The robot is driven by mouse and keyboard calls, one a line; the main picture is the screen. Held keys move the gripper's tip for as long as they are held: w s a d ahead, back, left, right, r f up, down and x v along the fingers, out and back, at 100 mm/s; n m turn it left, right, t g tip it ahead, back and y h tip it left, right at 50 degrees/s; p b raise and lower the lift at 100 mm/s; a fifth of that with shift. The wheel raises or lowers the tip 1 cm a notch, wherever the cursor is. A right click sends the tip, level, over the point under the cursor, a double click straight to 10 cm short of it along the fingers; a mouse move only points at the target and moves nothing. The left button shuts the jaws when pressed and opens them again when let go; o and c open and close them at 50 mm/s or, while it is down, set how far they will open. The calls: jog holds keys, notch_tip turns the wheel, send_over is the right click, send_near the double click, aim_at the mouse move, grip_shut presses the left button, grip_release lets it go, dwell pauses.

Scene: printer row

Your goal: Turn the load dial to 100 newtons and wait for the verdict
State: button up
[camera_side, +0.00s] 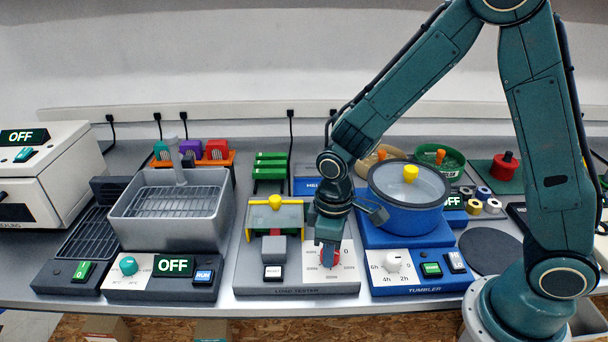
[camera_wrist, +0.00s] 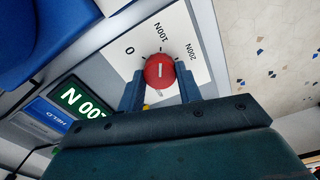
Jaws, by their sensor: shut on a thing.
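The load tester (camera_side: 300,288) stands mid-bench. Its red load dial (camera_wrist: 159,70) sits on a white plate marked 0, 100N and 200N. My gripper (camera_wrist: 159,86) is shut on the dial, a finger at either side; in the side view my gripper (camera_side: 329,262) hides much of the dial. The dial's white line points toward the 100N mark. In the wrist view the tester's display (camera_wrist: 82,105) appears upside down and reads 100 N, its edge partly cut by my gripper. The blue panel (camera_wrist: 48,121) beside it reads HELD.
The tumbler (camera_side: 420,289), with a blue pot (camera_side: 405,212), stands close right of the tester. A RESET button (camera_side: 273,272) and a yellow-knobbed frame (camera_side: 275,202) are left of the dial. A grey basin (camera_side: 140,235) stands further left.

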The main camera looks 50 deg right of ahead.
jog(key=o, duration=1)
jog(key=shift+r, duration=0.1)
notch_tip(320, 180, up, 14)
jog(key=shift+f, duration=0.2)
jog(key=shift+r, duration=0.1)
dwell(0.3)
jog(key=s+d+r+m+t, duration=0.2)
jog(key=s+d+r+m, duration=0.1)
jog(key=s, duration=0.5)
jog(key=s+d+r+m+t, duration=0.3)
jog(key=s+d+r, duration=0.2)
jog(key=s+d, duration=0.1)
jog(key=shift+s+r+t, duration=0.2)
jog(key=shift+s+t, duration=0.1)
jog(key=shift+s, duration=0.55)
jog(key=shift+d, duration=0.1)
